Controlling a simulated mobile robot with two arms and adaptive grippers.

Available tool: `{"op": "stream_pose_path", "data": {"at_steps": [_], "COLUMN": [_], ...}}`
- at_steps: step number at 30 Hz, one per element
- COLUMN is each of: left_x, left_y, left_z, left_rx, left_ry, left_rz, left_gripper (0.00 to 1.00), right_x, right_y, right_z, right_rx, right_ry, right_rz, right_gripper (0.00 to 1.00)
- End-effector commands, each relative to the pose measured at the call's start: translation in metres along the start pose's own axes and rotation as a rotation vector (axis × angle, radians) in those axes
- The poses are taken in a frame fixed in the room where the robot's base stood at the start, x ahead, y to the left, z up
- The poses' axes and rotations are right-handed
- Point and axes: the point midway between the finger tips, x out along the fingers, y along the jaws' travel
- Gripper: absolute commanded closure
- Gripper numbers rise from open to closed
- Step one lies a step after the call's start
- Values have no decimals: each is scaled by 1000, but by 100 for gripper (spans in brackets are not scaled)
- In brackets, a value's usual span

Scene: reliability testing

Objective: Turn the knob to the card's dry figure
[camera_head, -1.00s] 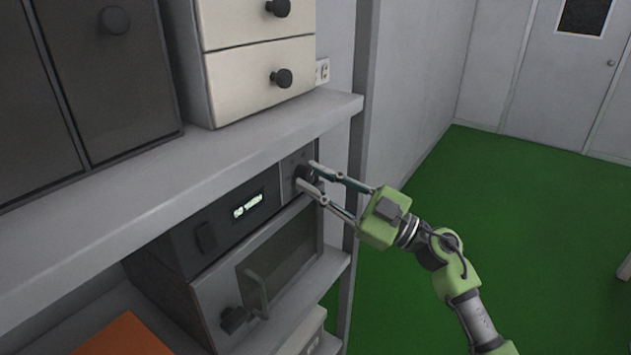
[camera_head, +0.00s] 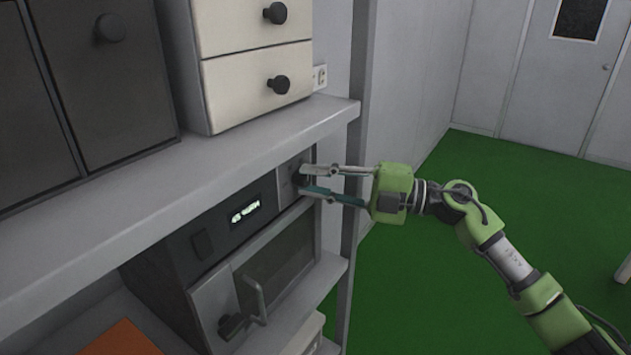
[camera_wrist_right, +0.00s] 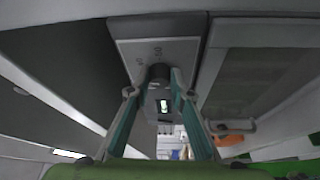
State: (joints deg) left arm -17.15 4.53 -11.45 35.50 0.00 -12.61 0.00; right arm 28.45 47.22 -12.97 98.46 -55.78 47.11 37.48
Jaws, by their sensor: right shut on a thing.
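The dark round knob (camera_head: 298,178) is on the right end of the oven's front panel, under the shelf. My right gripper (camera_head: 304,180) is shut on the knob, its two fingers reaching in from the right. In the right wrist view the knob (camera_wrist_right: 159,73) sits between the two fingertips, with small printed marks on the plate above it. The lit display (camera_head: 245,212) left of the knob shows characters too small to read surely. No card can be made out. My left gripper is not in view.
The oven (camera_head: 207,300) has a windowed door with a handle (camera_head: 258,297). A shelf board (camera_head: 190,178) overhangs the panel closely, and a white drawer unit (camera_head: 250,90) stands on it. A shelf post (camera_head: 357,140) is just right.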

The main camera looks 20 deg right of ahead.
Motion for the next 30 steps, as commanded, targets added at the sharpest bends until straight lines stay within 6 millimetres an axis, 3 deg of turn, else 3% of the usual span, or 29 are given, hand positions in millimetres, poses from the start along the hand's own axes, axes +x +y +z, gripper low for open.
{"op": "stream_pose_path", "data": {"at_steps": [30], "left_x": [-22], "left_y": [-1], "left_z": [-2], "left_rx": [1], "left_ry": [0], "left_rz": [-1], "left_gripper": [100], "right_x": [2], "right_y": [9], "right_z": [-5], "right_rx": [-897], "right_ry": [2], "right_rz": [-372], "right_gripper": [100]}}
